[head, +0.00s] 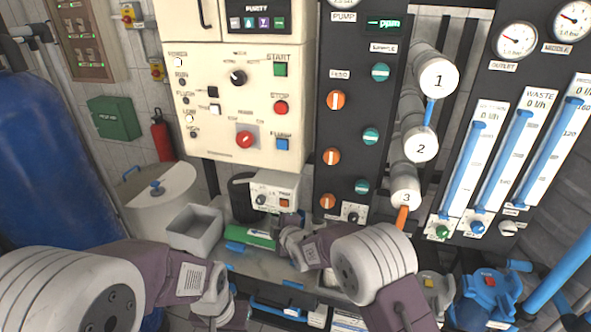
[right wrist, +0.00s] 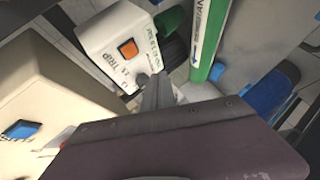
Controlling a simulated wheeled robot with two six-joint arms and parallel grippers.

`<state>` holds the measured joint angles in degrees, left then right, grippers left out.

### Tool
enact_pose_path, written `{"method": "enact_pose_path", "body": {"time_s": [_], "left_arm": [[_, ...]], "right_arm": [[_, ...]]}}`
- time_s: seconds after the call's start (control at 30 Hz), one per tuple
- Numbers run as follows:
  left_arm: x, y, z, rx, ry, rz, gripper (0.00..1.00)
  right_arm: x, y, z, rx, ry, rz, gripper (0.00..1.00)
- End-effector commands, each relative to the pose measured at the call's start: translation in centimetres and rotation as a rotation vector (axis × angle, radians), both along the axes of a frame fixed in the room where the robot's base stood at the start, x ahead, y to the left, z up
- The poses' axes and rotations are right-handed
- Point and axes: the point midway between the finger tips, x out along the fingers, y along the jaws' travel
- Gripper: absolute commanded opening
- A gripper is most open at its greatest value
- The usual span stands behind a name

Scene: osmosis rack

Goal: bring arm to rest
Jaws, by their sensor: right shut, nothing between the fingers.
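My right arm comes in from the right in the head view, and its gripper (head: 289,238) is in front of the small white box with an orange button (head: 275,191). In the right wrist view the grey fingers (right wrist: 157,88) are together and empty, close to the white box (right wrist: 118,45) in the picture. I cannot tell whether they touch it. My left arm comes in from the left, low in the head view. Its gripper (head: 228,312) is partly seen at the bottom edge, and its fingers are hidden.
Behind stand the cream control panel (head: 225,108) and a dark panel with orange and teal knobs (head: 352,120). Blue-handled valves (head: 488,290) are at lower right. A blue tank (head: 50,165) stands at left.

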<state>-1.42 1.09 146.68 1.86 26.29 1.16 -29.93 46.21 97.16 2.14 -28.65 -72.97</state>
Motion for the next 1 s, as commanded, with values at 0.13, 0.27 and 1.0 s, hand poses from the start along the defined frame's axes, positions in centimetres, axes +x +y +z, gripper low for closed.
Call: {"method": "enact_pose_path", "body": {"time_s": [0.13, 0.27, 1.0], "left_arm": [[0.0, 0.0, 0.8, 0.0, 0.0, 0.0, 0.36], [0.0, 0.0, 2.2, 0.0, 0.0, 0.0, 0.36], [0.0, 0.0, 4.0, 0.0, 0.0, 0.0, 0.36]], "right_arm": [[2.5, -3.6, 4.6, 0.028, -0.052, -0.069, 0.0], [3.4, -12.5, 12.3, 0.047, -0.097, -0.209, 0.0], [-32.1, -30.0, -0.2, 0.567, 1.13, -1.511, 0.0]]}}
